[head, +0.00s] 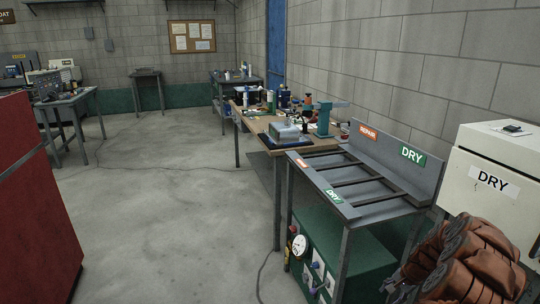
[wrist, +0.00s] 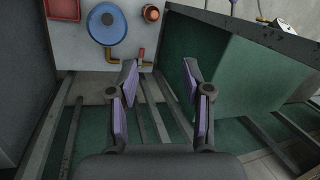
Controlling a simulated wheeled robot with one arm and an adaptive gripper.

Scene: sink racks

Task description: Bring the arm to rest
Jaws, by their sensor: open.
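My gripper (wrist: 158,78) shows in the wrist view with its two purple-padded fingers spread apart. Nothing is between the fingers. Below and beyond it are dark slats, a green panel (wrist: 225,75) and a pale panel with a blue round part (wrist: 107,25). In the head view my arm, in a brown-orange cover, is at the lower right corner; the gripper itself is not visible there.
A grey slatted rack (head: 350,212) with REPAIR and DRY labels stands right of centre. A white box (head: 489,185) marked DRY is at right. Behind the rack is a cluttered workbench (head: 258,126). A red cabinet (head: 35,200) is at left. The middle floor is clear.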

